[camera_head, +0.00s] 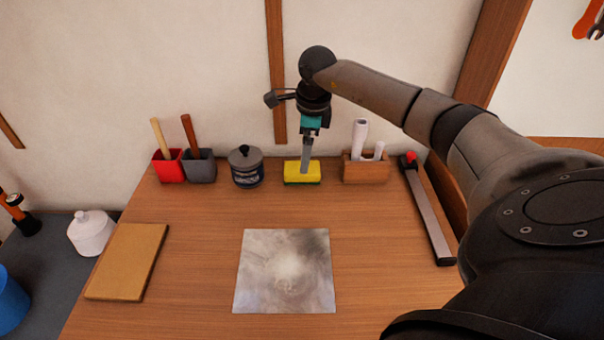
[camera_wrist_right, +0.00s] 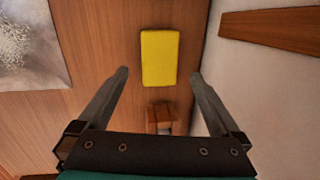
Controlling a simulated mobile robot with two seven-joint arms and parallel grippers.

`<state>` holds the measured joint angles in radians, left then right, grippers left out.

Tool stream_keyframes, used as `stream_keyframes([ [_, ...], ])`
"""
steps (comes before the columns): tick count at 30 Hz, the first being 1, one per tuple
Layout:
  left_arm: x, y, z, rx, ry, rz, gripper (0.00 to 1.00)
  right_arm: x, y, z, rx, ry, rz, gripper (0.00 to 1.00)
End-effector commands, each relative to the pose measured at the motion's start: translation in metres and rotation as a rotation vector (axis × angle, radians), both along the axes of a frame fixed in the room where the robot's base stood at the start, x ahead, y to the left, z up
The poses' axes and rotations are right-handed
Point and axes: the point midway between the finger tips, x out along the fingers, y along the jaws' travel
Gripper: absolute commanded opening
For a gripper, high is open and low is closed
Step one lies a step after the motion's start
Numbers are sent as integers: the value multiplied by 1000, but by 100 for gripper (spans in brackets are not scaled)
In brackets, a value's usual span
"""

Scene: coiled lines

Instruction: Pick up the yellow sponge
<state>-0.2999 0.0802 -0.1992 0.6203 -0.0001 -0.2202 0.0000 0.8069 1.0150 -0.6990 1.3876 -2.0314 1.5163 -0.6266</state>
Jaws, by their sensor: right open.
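The yellow sponge (camera_head: 293,179) lies on the wooden table near its back edge, in the middle of the back row of items. In the head view my right gripper (camera_head: 305,172) points down over it and hides part of it. In the right wrist view the yellow sponge (camera_wrist_right: 160,57) shows whole, ahead of the two fingertips of my right gripper (camera_wrist_right: 158,75). The fingers are spread wide with nothing between them. My left gripper does not show.
A dark lidded jar (camera_head: 246,168) stands left of the sponge, and a wooden holder with white rolls (camera_head: 366,168) stands right. Red (camera_head: 168,167) and grey (camera_head: 199,166) pots are further left. A grey sheet (camera_head: 285,271) lies mid-table. The wall is close behind.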

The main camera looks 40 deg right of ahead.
Motion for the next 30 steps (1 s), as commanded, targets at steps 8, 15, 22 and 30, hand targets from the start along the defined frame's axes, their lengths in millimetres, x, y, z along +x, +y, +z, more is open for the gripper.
stream_keyframes([
  [8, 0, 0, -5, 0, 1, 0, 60, 5, 2, -29, 3, 1, 0, 100],
  [15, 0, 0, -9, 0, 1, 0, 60, 10, 2, -54, 1, -1, 0, 100],
  [22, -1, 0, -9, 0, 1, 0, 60, 10, 1, -55, 0, -1, 0, 100],
  [30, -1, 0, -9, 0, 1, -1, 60, 10, 1, -54, 0, -1, 0, 71],
])
